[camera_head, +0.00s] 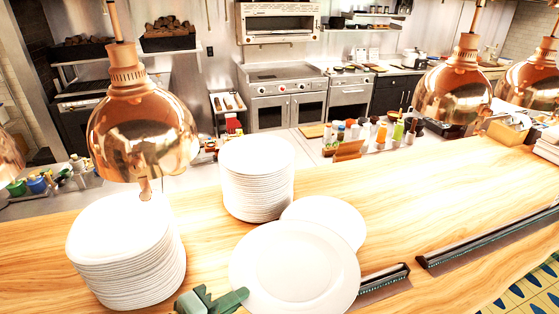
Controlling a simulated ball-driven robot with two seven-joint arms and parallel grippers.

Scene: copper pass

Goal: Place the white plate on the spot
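A white plate (292,265) is at the lower middle of the head view, nearest to me, and looks raised above the wooden counter. My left gripper (240,297), green, is at the plate's left front edge. One finger lies over the rim, and the gripper appears shut on it; the other finger is hidden. A second white plate (332,218) lies flat behind it, partly covered by the near plate. No marked spot can be made out on the counter. My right gripper is out of view.
Tall plate stacks stand at the left (125,245) and centre (257,180) of the wooden counter (430,205). Copper lamps hang at the left (142,135) and right (453,92). Dark rails (485,236) run along the front edge. The counter's right middle is clear.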

